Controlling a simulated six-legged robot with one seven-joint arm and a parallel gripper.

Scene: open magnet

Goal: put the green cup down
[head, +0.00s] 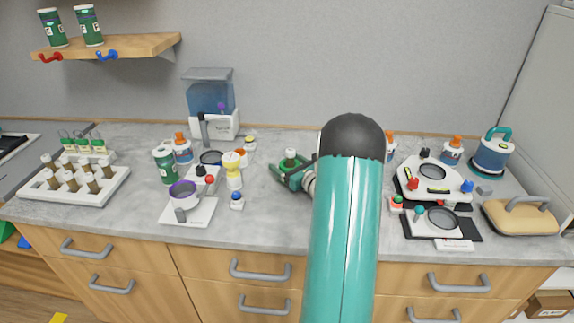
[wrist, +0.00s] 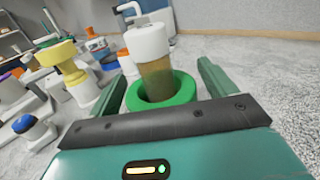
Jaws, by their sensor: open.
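A green round cup-like holder (wrist: 183,88) stands on the counter between my fingers in the wrist view. A brownish vial with a white cap (wrist: 148,42) stands up out of it. My gripper (wrist: 163,82) is open, with one finger on each side of the green holder; I cannot tell whether either finger touches it. In the head view my gripper (head: 290,176) is low over the middle of the counter, and the white cap (head: 290,154) shows there. My arm hides part of the counter to the right.
A white scale (head: 190,212) with a purple-rimmed cup and a yellow-topped bottle (head: 232,172) stand to the left. A dark green labelled container (head: 167,168) is farther left. A white device (head: 435,180) stands right of my arm. Bare counter (head: 270,215) lies in front of my gripper.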

